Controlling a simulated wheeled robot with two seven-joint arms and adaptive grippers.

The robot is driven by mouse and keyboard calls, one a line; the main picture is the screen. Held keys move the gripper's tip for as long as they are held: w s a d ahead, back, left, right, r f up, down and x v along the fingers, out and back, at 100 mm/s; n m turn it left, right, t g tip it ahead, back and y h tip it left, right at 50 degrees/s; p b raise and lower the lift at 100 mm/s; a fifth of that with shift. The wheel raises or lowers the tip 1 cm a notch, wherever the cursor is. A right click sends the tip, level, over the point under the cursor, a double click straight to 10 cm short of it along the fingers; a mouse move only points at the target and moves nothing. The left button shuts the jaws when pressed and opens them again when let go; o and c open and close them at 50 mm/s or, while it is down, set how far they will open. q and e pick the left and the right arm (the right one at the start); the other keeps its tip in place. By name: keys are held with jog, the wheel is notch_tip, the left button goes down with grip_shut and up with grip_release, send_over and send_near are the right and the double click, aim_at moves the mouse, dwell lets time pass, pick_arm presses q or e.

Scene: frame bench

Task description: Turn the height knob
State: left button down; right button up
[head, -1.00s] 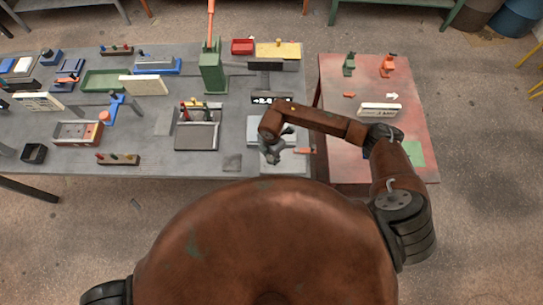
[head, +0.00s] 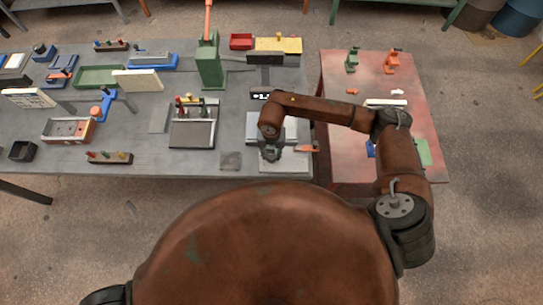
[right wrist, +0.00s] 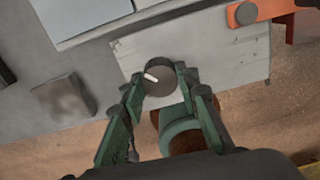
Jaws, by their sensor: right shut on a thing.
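The height knob (right wrist: 159,76) is a dark grey round knob with a white pointer line, on a pale grey plate (right wrist: 225,58). In the right wrist view the line points to the upper left. My right gripper (right wrist: 160,78) is shut on it, with one green finger on each side. In the head view the right gripper (head: 271,152) points down over the front of the grey device and hides the knob. The device has a dark display (head: 263,95) at its back, partly covered by my arm and too small to read. My left gripper is out of view.
An orange piece (head: 306,148) sticks out right of the knob plate; it also shows in the right wrist view (right wrist: 262,11). A dark square pad (head: 231,160) lies to the left. A tool tray (head: 193,132) stands further left. A red table (head: 335,120) stands on the right.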

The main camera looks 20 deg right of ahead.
aim_at(271, 155)
jog(key=n+b, duration=0.9)
jog(key=n, duration=0.1)
jog(key=shift+f, duration=0.25)
jog(key=n+b, duration=0.8)
jog(key=n, duration=0.1)
jog(key=shift+b, duration=0.4)
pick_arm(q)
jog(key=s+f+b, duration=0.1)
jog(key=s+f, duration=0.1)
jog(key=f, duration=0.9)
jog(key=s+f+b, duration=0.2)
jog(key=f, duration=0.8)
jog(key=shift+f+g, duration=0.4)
pick_arm(e)
jog(key=shift+r+n, duration=0.2)
jog(key=shift+n, duration=2)
jog(key=o, duration=1.2)
jog(key=shift+c, duration=0.2)
jog(key=shift+r, duration=0.1)
notch_tip(271, 155, up, 12)
